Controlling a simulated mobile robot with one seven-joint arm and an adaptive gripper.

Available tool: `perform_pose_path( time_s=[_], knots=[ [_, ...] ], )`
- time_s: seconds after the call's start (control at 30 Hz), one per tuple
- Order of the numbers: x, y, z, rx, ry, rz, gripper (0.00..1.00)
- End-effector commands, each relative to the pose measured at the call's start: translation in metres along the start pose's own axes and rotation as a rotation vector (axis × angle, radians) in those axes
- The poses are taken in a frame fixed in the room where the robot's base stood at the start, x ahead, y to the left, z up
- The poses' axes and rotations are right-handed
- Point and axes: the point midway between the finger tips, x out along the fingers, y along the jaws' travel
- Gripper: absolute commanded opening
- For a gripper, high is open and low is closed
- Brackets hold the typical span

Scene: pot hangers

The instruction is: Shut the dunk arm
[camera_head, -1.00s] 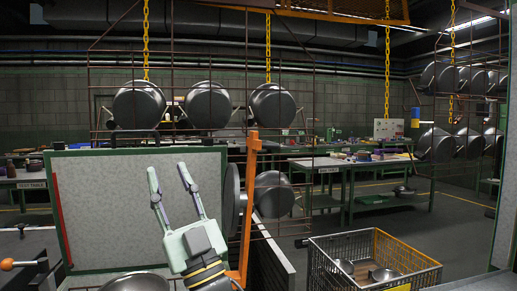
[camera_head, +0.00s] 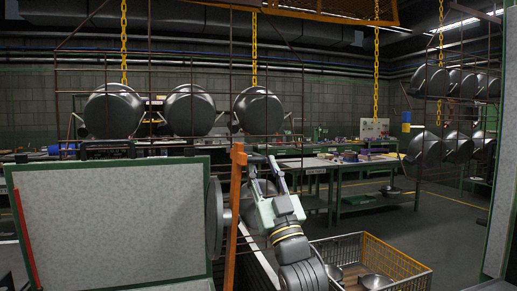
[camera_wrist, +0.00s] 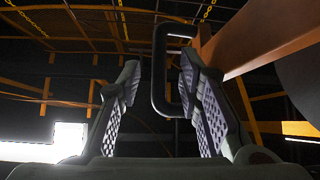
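The dunk arm is an upright orange bar (camera_head: 235,205) standing just right of the grey panel, with a dark pan beside it. A black loop handle (camera_wrist: 158,65) is fixed to the orange bar (camera_wrist: 260,35) in the wrist view. My gripper (camera_head: 262,170) is at the right of the bar's upper part in the head view. In the wrist view my gripper (camera_wrist: 160,95) is open. The handle shows between its two fingers, nearer the right one, with a clear gap on the left. I cannot tell whether the right finger touches it.
A grey panel with a green frame (camera_head: 110,175) stands left of the bar. A yellow-edged wire basket (camera_head: 405,262) holding metal bowls stands at the lower right. Dark pots (camera_head: 190,110) hang on racks behind. A workbench (camera_head: 345,164) stands farther back, with open floor to its right.

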Motion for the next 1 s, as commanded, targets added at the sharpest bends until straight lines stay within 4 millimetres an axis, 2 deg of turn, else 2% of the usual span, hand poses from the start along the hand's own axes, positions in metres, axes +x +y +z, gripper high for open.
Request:
perform_pose_path(
  time_s=[0.03,0.2,0.57,1.0],
  knots=[
    [0.012,-0.001,-0.003,0.001,0.001,-0.001,0.32],
    [0.028,0.000,-0.002,-0.001,0.002,0.000,0.32],
    [0.032,0.000,0.000,-0.001,0.001,0.001,0.32],
    [0.031,0.000,0.000,-0.001,0.001,0.001,0.04]
  ],
)
